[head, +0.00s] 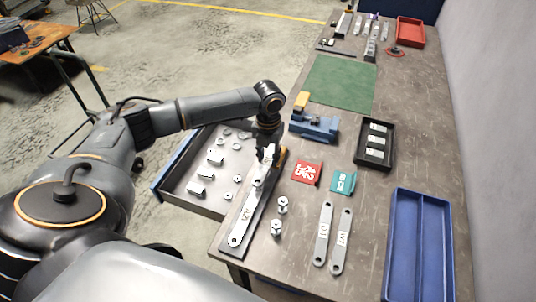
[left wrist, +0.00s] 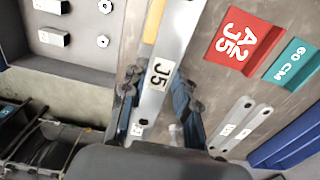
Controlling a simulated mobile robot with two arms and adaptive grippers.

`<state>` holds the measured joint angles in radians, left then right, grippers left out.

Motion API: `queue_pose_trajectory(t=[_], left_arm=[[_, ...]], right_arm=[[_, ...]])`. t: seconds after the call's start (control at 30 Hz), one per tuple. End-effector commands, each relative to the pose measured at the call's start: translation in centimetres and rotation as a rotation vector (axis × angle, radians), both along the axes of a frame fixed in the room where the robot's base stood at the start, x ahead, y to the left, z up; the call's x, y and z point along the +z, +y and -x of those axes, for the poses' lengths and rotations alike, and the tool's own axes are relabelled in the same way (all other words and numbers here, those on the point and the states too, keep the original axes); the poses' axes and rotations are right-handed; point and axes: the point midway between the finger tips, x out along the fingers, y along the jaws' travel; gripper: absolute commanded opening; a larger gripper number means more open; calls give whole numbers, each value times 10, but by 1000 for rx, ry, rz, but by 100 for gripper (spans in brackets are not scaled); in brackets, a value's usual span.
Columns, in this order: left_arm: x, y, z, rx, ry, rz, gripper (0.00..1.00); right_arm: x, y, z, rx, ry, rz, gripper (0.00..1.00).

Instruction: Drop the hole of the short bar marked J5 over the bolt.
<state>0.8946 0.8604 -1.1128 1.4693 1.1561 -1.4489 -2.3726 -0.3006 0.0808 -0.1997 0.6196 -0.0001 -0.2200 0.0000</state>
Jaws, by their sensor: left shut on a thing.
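My left gripper (head: 267,152) is shut on the short bar marked J5 (left wrist: 176,40). In the left wrist view the pale bar runs between the two fingers (left wrist: 158,100), its black-on-white J5 label facing up. In the head view the gripper is above a pale long bar (head: 238,232), which lies on a dark strip by the table's left edge. That bar has a label and a hole at its near end. I cannot clearly pick out the bolt; the gripper and held bar cover part of this area. My right gripper is not in view.
An open drawer (head: 210,207) with small parts is left of the gripper. Right are a red card (head: 306,172), a teal card (head: 342,182), two loose bars (head: 323,235) and a blue tray (head: 391,245). Two metal cylinders (head: 282,206) stand nearby. A blue vise (head: 316,127) is behind.

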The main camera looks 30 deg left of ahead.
Motion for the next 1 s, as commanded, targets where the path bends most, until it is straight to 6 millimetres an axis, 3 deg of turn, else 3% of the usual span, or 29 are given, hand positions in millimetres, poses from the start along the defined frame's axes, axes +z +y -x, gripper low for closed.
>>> queue_pose_trajectory(t=[1.0], left_arm=[[-26, 0, 0, -1, -1, 1, 0]], right_arm=[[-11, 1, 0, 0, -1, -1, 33]])
